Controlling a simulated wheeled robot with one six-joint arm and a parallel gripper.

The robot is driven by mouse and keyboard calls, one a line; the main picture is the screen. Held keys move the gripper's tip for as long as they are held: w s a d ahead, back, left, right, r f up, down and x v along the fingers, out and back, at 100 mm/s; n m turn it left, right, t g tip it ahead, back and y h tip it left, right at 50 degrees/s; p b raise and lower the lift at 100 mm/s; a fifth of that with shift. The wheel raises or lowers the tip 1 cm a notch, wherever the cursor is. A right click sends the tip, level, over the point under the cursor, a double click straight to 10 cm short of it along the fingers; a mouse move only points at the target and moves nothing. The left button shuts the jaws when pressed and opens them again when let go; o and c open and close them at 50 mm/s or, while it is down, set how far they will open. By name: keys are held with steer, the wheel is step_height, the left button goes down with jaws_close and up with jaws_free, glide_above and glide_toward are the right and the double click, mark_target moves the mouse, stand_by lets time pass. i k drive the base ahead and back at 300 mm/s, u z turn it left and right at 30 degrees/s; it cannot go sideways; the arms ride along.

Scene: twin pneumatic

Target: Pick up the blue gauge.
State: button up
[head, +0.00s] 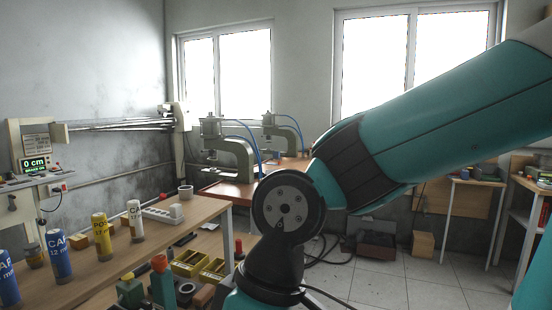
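Two blue cylinders with white lettering stand on the wooden table at the left in the head view. One blue cylinder (60,256) stands upright beside a yellow one. The other blue cylinder (8,284) is cut by the left edge of the picture. My teal arm crosses the right and middle of the view and bends down at a black joint. My gripper is not in view.
A yellow cylinder (102,238) and a white cylinder (136,221) stand near the blue ones on the wooden table (185,226). Two presses (226,152) stand on a bench behind.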

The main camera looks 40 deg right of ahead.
mark_target(276, 154)
steer(key=z, duration=0.9)
steer(key=i, duration=1.25)
steer(key=z, duration=1.35)
steer(key=i, duration=3.65)
steer(key=u, duration=1.05)
steer(key=i, duration=0.95)
steer(key=u, duration=1.4)
steer(key=i, duration=0.6)
steer(key=u, duration=0.4)
